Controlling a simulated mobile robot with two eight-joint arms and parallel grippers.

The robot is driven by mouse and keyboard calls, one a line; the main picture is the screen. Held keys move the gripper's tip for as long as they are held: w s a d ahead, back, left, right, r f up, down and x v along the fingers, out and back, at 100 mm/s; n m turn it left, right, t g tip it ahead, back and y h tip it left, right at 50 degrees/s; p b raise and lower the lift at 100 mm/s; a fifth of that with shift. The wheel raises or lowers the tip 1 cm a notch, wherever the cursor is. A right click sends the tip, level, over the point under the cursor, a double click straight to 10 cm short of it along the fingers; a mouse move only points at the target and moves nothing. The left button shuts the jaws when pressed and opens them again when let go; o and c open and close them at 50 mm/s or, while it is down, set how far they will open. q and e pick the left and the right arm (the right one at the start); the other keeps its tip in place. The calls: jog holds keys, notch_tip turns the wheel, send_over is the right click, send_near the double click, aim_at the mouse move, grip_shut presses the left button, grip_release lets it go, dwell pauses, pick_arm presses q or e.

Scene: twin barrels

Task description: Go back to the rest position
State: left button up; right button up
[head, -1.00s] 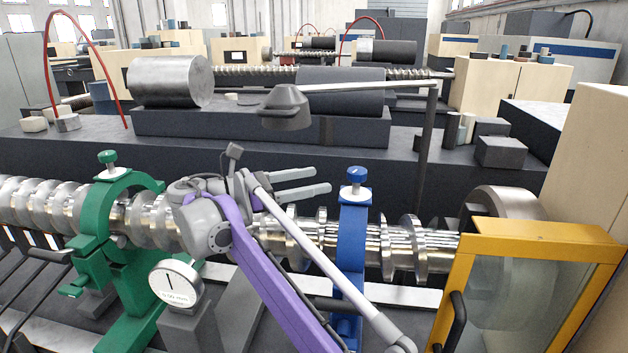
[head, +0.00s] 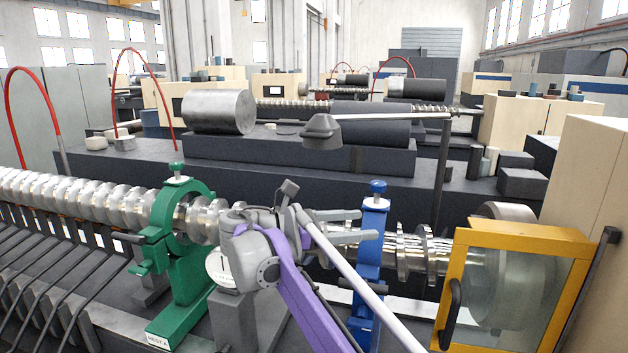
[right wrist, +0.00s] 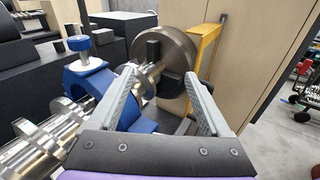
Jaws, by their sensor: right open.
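My right gripper (head: 366,225) is open and empty. In the head view its grey fingers point right and overlap the blue steady rest (head: 372,262); I cannot tell from this view whether they touch it. In the right wrist view the two fingers (right wrist: 158,77) stand wide apart with nothing held between them. Beyond them are the shaft's end and the round chuck (right wrist: 165,62). The blue rest (right wrist: 88,88) shows to their left. My left gripper is not in view.
A long shiny screw shaft (head: 100,200) runs through the green steady rest (head: 158,235) and the blue one. A dial gauge (head: 217,267) is partly hidden behind my right wrist. A yellow-framed guard (head: 520,240) stands at the right. Open floor (right wrist: 285,150) lies right of the machine.

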jog(key=s+d+f+m+g+y, duration=0.1)
jog(key=s+d+f+m+y, duration=0.4)
jog(key=f, duration=0.3)
jog(key=s+d+f+m+y, duration=0.25)
jog(key=s+d+f, duration=0.25)
jog(key=d+f, duration=0.3)
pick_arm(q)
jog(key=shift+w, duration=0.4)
pick_arm(e)
jog(key=s+a+f+m+t+y, duration=0.2)
jog(key=s+a+f+m+y, duration=0.1)
jog(key=s+f+m+y, duration=0.6)
jog(key=s+f+m, duration=0.4)
jog(key=s+f, duration=0.4)
jog(key=f, duration=0.2)
jog(key=shift+f, duration=0.15)
jog(key=shift+a, duration=0.1)
jog(key=shift+s, duration=0.1)
dwell(0.4)
